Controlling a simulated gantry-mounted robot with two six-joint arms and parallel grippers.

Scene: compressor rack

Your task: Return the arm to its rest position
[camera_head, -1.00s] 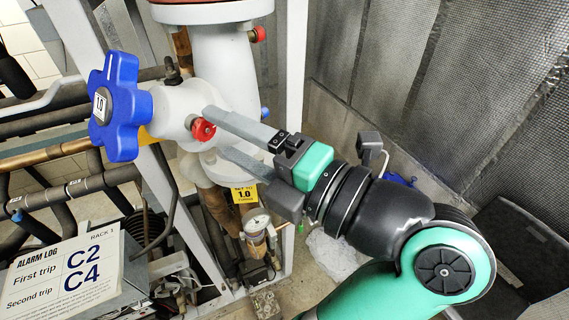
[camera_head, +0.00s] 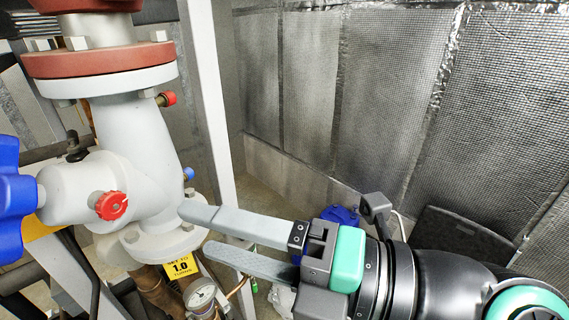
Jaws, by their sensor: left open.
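One gripper of mine shows, the left one (camera_head: 196,230); its green and black arm enters from the lower right. Its two grey fingers are apart with nothing between them, pointing left. The fingertips are beside the white valve body (camera_head: 140,150), right of its red cap (camera_head: 111,206); I cannot tell whether they touch it. The blue valve handwheel (camera_head: 14,200) is cut off by the left edge. My right gripper is not in view.
A white upright post (camera_head: 212,110) stands behind the valve. Quilted silver panels (camera_head: 380,90) line the back. A dark box (camera_head: 460,238) stands at the right.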

